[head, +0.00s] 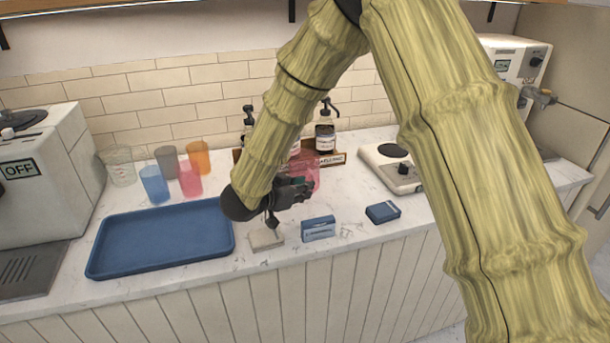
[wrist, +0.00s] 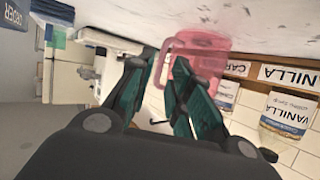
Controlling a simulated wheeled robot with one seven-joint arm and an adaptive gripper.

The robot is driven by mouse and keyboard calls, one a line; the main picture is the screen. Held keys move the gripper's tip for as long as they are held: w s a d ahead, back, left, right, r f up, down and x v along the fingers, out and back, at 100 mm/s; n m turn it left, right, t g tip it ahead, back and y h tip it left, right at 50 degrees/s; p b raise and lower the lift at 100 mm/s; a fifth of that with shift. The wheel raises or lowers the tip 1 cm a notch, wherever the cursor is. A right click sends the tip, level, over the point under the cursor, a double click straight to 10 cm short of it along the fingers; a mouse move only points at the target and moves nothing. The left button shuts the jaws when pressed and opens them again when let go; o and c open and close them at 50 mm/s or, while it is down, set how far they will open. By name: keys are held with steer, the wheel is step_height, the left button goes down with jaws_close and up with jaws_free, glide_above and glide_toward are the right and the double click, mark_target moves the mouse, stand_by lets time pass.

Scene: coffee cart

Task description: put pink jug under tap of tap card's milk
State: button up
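The pink jug (head: 311,170) is partly hidden behind my gripper (head: 303,187) in the head view, in front of the syrup bottles. In the wrist view the picture is turned over, and the clear pink jug (wrist: 205,52) is beyond the fingertips with its handle towards me. I cannot tell whether the jug's base touches the counter. A machine with a tap (head: 540,97) stands at the far right; no milk label is readable.
A blue tray (head: 160,240), small cards or boxes (head: 318,229) and (head: 382,212), and a pale block (head: 266,240) lie along the counter front. Several coloured cups, including a blue cup (head: 155,184), stand at back left. A white scale-like device (head: 392,168) is right of the gripper.

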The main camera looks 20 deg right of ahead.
mark_target(306, 175)
steer(key=p+x, duration=0.1)
steer(key=x, duration=0.3)
steer(key=shift+w+d, duration=0.15)
steer(key=shift+w, duration=0.15)
jaws_close()
